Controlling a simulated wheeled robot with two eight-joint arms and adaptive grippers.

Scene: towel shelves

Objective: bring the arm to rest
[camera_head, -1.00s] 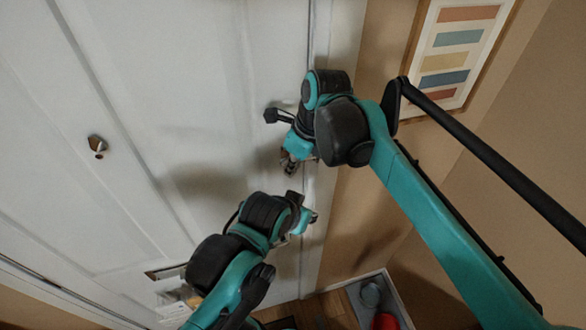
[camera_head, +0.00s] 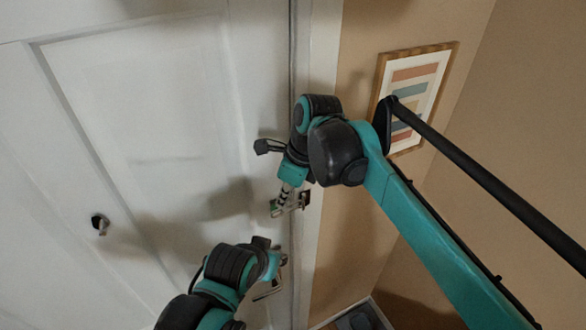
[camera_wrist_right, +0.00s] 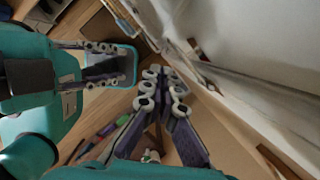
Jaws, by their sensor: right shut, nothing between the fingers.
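My right arm comes in from the right in the head view. Its gripper (camera_head: 282,204) points down beside the white door (camera_head: 140,130), near the door's right edge. The right wrist view shows its fingers (camera_wrist_right: 163,88) close together and empty. My left arm enters at the bottom of the head view. Its gripper (camera_head: 272,284) is lower than the right one and partly hidden by its own wrist. In the right wrist view, the left gripper (camera_wrist_right: 108,65) shows at the left with its two fingers apart and nothing visible between them.
A dark metal knob (camera_head: 100,224) sits on the door at the left. A framed striped picture (camera_head: 416,92) hangs on the tan wall (camera_head: 350,235) at the right. A grey tray (camera_head: 372,313) is at the bottom edge. The door and wall are close to both grippers.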

